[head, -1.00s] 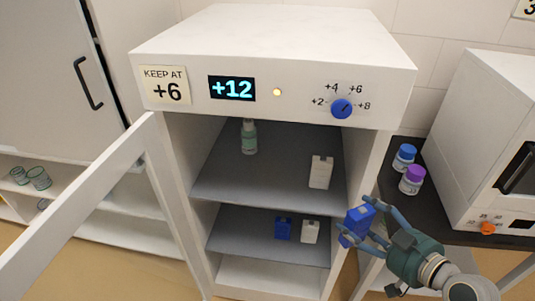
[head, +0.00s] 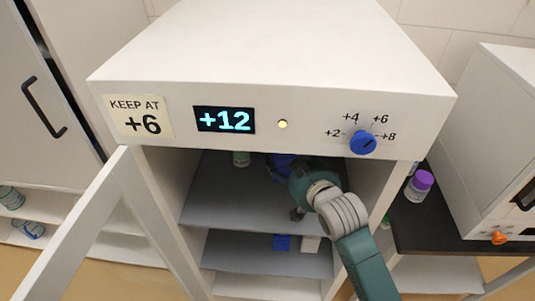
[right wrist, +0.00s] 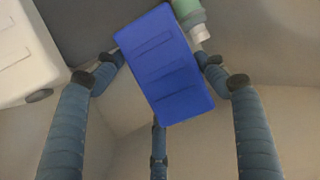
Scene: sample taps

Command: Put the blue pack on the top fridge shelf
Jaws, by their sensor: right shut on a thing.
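My right gripper (right wrist: 164,65) is shut on a blue pack (right wrist: 166,70), its fingers on both sides of it in the right wrist view. In the head view my right arm reaches into the open fridge (head: 270,100). The held blue pack (head: 283,166) shows partly there, over the back of the top shelf (head: 220,200), under the fridge's upper edge. I cannot tell if the pack touches the shelf. A green bottle (head: 241,158) stands on this shelf to its left. A white pack (right wrist: 25,55) is close by in the right wrist view. My left gripper is not in view.
The lower shelf (head: 235,258) holds another blue pack (head: 282,243) and a white pack (head: 310,244). The fridge door (head: 75,220) stands open at left. The display (head: 224,120) reads +12. A purple-capped jar (head: 419,185) stands on the dark counter at right.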

